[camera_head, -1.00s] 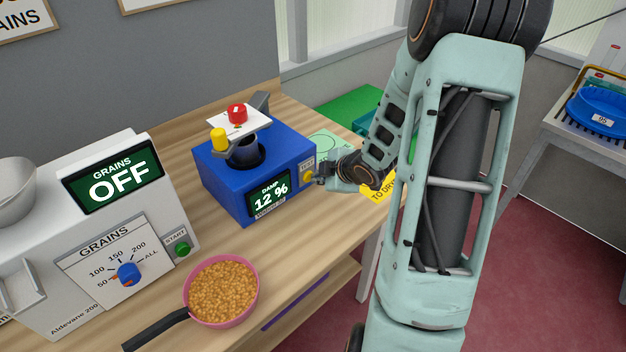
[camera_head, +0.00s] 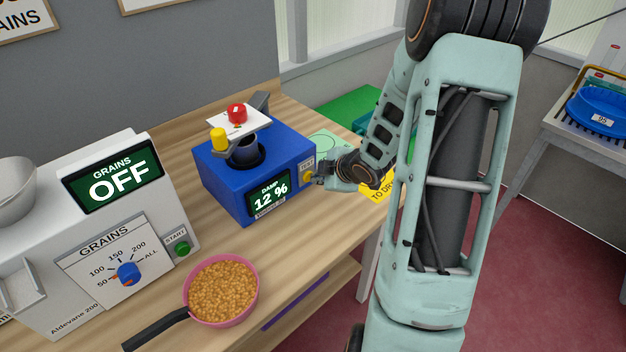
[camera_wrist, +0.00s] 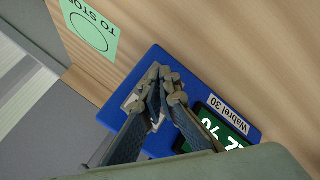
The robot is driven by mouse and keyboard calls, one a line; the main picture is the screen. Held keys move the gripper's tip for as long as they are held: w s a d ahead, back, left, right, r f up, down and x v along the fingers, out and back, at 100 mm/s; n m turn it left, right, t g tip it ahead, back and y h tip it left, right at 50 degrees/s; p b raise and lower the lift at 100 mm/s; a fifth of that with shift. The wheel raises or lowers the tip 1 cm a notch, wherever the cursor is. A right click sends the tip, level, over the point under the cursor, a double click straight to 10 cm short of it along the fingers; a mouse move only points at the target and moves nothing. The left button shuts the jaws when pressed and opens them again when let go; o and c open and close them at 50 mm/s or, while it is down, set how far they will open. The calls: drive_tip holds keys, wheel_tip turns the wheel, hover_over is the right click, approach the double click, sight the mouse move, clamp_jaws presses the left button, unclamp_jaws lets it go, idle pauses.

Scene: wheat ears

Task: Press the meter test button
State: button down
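The button is hidden there behind the fingers.
A grain counter (camera_head: 100,240) reading "OFF" stands at left, with a green START button (camera_head: 182,249). A pink pan of grain (camera_head: 222,290) sits in front. A red-and-yellow-knobbed clamp (camera_head: 237,118) tops the meter. Green and yellow mats lie right.

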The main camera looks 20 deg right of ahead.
drive_tip(key=shift+w+a+r, duration=0.35)
drive_tip(key=shift+w+a, duration=0.25)
drive_tip(key=shift+w, duration=0.05)
drive_tip(key=shift+a+f+b, duration=0.15)
drive_tip(key=shift+a+b, duration=0.05)
drive_tip(key=shift+b, duration=0.1)
drive_tip(key=shift+s+d+f, duration=0.15)
drive_tip(key=shift+s+d, duration=0.1)
drive_tip(key=shift+s, duration=0.3)
drive_tip(key=shift+s+d, duration=0.15)
drive_tip(key=shift+s, duration=0.6)
drive_tip(key=shift+s+d+f+p, duration=0.1)
drive_tip(key=shift+s+d+p, duration=0.1)
drive_tip(key=shift+s+d, duration=0.4)
drive_tip(key=shift+s+d+p, duration=0.15)
drive_tip(key=shift+s+p, duration=0.05)
drive_tip(key=shift+s, duration=0.65)
